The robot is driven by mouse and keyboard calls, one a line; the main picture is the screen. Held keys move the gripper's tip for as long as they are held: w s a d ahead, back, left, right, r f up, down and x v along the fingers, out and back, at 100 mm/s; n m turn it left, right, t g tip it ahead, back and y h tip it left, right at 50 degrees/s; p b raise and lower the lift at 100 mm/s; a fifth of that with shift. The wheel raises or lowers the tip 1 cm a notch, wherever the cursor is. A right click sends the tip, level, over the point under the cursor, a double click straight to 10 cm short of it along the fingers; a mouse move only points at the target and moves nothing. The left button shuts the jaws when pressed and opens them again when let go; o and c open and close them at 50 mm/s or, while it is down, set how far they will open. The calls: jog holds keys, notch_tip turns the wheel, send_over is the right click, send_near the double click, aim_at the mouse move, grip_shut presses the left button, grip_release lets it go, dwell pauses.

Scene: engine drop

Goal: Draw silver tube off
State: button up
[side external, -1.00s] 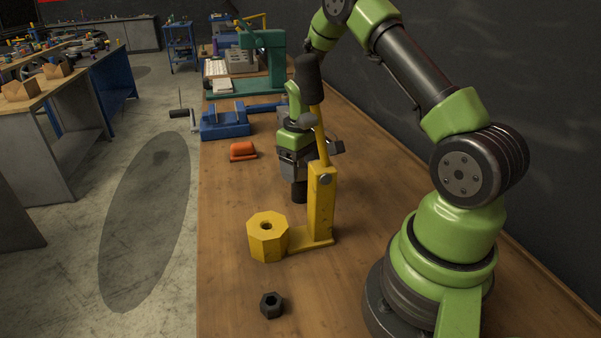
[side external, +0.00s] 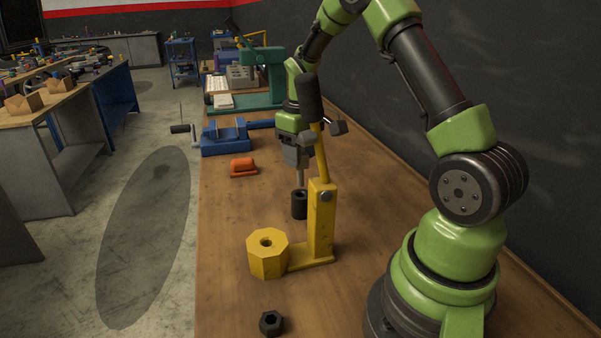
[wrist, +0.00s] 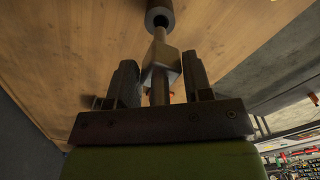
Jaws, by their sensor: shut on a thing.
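The silver tube (side external: 301,177) hangs upright from my gripper (side external: 297,153) beside the yellow lever stand. In the wrist view the tube (wrist: 159,38) runs between the two fingers of my gripper (wrist: 160,74), with a wider block-like part between them. My gripper is shut on it. A black hollow cylinder (side external: 300,206) stands on the bench right below the tube, and its open end (wrist: 158,19) shows in the wrist view. The tube's lower end is at the cylinder's mouth. I cannot tell whether it is still slightly inside.
The yellow stand (side external: 321,222) with its black-handled lever (side external: 309,98) rises close to my gripper. A yellow octagonal block (side external: 267,256) and a black nut (side external: 271,323) are in front. An orange part (side external: 243,167) and a blue vise (side external: 225,139) lie behind left.

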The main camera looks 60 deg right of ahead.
jog(key=shift+r, duration=1.45)
